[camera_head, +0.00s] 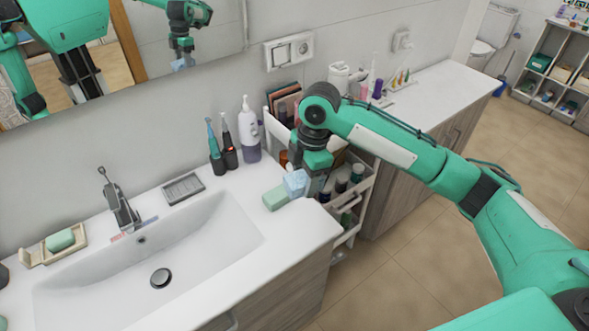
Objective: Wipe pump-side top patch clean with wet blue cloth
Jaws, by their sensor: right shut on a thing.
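My right gripper (308,186) points down over the right end of the sink counter, beside the white cart (366,188). It is shut on a light blue cloth (295,183), bunched below the fingers. The cloth is close above the counter or touching it; I cannot tell which. A white pump bottle (249,132) stands at the wall to the left of the gripper. No dirty patch can be made out; the gripper and forearm hide part of the cart's top. My left gripper is not in view.
Two electric toothbrushes (215,150) (229,145) stand near the pump bottle. The sink basin (190,250) and faucet (119,205) are at left. Bottles fill the cart's shelves. A mirror (150,40) hangs above.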

